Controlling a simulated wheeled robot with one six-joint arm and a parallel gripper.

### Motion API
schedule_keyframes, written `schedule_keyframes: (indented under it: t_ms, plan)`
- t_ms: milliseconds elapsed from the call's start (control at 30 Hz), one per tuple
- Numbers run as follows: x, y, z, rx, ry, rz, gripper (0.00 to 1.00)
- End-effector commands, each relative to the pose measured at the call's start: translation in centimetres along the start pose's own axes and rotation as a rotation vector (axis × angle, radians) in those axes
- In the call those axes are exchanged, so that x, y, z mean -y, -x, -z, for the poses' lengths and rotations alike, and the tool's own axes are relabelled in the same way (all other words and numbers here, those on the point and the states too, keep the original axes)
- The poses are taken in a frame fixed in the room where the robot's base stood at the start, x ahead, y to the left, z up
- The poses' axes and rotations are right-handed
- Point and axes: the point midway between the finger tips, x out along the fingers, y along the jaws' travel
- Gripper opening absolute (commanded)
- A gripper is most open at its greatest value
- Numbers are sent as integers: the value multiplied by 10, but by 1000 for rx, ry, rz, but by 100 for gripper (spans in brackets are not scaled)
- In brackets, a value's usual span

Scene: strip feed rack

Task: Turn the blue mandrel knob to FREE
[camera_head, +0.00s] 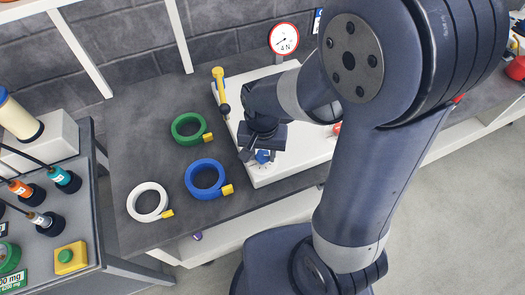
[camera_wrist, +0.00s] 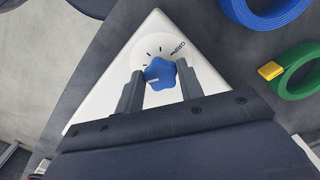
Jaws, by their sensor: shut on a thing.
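The blue mandrel knob (camera_wrist: 159,73) sits on a dial near the corner of a white base plate (camera_wrist: 146,35). My gripper (camera_wrist: 160,87) is shut on the knob, with one grey finger on each side of it. A white pointer line on the knob aims to the left in the wrist view. In the head view the knob (camera_head: 262,156) shows just below my gripper (camera_head: 262,150) at the plate's front left, partly hidden by the fingers.
Green (camera_head: 188,128), blue (camera_head: 205,179) and white (camera_head: 148,201) strip rings lie on the dark table left of the plate. A yellow lever (camera_head: 219,85) stands at the plate's back left. A round gauge (camera_head: 284,38) stands behind. My arm covers the plate's right part.

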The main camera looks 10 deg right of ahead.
Motion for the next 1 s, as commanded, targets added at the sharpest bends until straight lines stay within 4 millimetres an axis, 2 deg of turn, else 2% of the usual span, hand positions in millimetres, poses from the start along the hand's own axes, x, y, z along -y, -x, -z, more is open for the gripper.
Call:
schedule_keyframes:
  t_ms: [333,1000]
  plan:
    - [0,0,0,-1,66,0,13]
    - [-2,0,1,0,477,0,13]
